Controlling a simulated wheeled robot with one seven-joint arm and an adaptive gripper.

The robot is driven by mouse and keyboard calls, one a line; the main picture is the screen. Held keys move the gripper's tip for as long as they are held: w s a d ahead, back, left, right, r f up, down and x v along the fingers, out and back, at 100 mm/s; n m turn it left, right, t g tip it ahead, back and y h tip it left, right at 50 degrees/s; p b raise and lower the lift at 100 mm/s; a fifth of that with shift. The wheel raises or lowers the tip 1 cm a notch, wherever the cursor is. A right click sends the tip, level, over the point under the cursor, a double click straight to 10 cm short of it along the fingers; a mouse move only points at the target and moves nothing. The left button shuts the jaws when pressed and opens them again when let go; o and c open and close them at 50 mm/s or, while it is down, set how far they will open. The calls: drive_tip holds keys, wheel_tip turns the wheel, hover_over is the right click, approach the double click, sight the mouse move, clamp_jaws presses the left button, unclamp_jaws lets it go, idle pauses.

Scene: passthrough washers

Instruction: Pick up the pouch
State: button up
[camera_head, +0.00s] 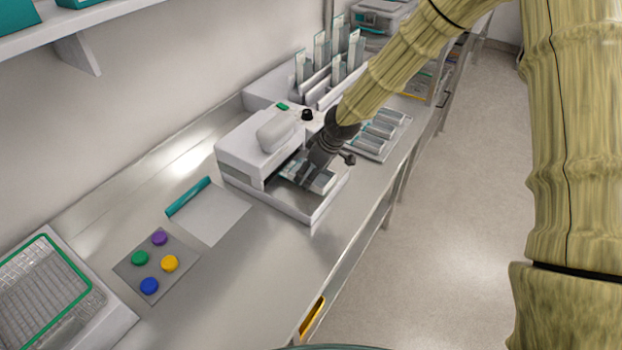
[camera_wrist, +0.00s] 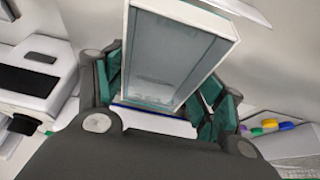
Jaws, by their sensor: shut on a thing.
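My gripper (camera_head: 310,172) reaches down over the open front tray of a white benchtop machine (camera_head: 243,147). In the wrist view my gripper (camera_wrist: 160,100), with dark fingers and green pads, is shut on the pouch (camera_wrist: 168,58). The pouch is a flat grey-white rectangle with a pale border and thin teal edge. It stands out between the pads, slightly tilted. In the head view a pale piece of the pouch (camera_head: 322,182) shows by the fingers. I cannot tell whether it touches the tray. The fingers hide its lower end.
A rack of upright pouches (camera_head: 325,65) stands behind the machine, and a tray with grey packs (camera_head: 380,133) lies to its right. A white sheet with a teal roll (camera_head: 212,212), a plate of coloured discs (camera_head: 150,290) and a wire basket (camera_head: 45,285) lie left.

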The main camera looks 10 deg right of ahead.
drive_tip(key=shift+r+b, duration=0.35)
drive_tip(key=shift+r, duration=0.25)
drive_tip(key=s+d+b, duration=0.1)
drive_tip(key=s+b, duration=0.1)
drive_tip(key=s, duration=0.6)
drive_tip(key=s+d+r+b, duration=0.1)
drive_tip(key=s+b, duration=0.2)
drive_tip(key=s, duration=0.5)
drive_tip(key=shift+d+r, duration=0.25)
drive_tip(key=shift+d, duration=0.05)
drive_tip(key=shift+w, duration=0.1)
